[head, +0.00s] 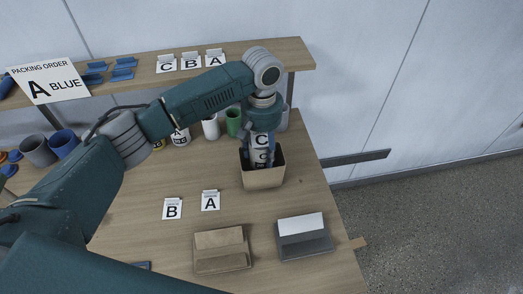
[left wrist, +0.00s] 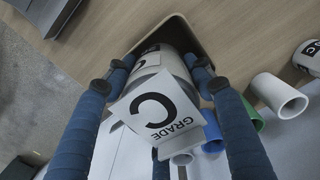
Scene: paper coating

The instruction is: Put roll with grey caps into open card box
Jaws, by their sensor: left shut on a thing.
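The open card box (head: 263,179) stands upright on the table, right of centre in the head view. My left gripper (head: 262,141) points down over it and is shut on a pale roll (head: 259,156) with a black C on its label. The roll's lower part is hidden by the box's front wall, so it is at least partly within the opening. In the left wrist view the roll (left wrist: 152,60) sits between the fingers (left wrist: 158,82), with a "GRADE C" card (left wrist: 160,112) in front. The cap colour is hard to tell. My right gripper is not in view.

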